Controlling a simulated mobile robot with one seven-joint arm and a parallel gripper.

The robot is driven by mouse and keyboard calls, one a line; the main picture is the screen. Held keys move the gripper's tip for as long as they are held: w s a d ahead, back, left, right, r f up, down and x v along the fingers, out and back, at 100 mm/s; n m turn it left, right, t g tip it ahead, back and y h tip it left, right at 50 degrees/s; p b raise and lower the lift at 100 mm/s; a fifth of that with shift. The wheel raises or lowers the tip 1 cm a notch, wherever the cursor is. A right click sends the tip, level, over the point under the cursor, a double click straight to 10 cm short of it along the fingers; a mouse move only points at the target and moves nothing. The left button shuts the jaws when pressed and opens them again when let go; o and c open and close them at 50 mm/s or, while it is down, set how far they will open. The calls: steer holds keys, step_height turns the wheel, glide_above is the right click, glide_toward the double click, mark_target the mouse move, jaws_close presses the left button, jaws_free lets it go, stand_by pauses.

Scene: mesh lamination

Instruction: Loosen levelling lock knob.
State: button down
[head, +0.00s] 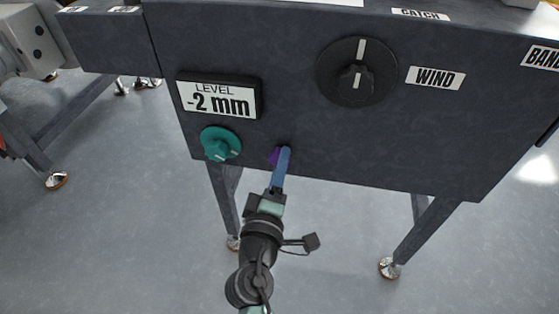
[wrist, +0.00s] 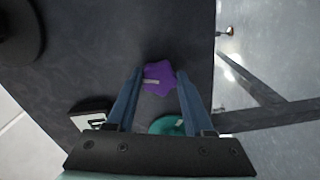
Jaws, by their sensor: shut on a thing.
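The purple knob (wrist: 158,78) is a lobed knob with a pale line, on the dark machine panel. In the wrist view it sits between the fingertips of my gripper (wrist: 159,76), which is shut on it. In the head view the purple knob (head: 273,157) is mostly hidden behind my blue gripper fingers (head: 284,153). A teal knob (head: 220,143) is just left of it, below the display reading "LEVEL -2 mm" (head: 218,98). I see no label on the purple knob.
A large black dial (head: 356,72) marked "WIND" (head: 435,78) is up and to the right on the panel. The machine stands on legs with round feet (head: 389,268). The floor (head: 330,240) beneath and in front is clear.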

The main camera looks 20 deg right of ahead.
steer(key=shift+n+p, duration=0.6)
steer(key=shift+n, duration=0.9)
steer(key=shift+c, duration=1.4)
jaws_free()
steer(key=p+v, duration=0.1)
steer(key=v, duration=1.2)
steer(key=shift+r, duration=0.1)
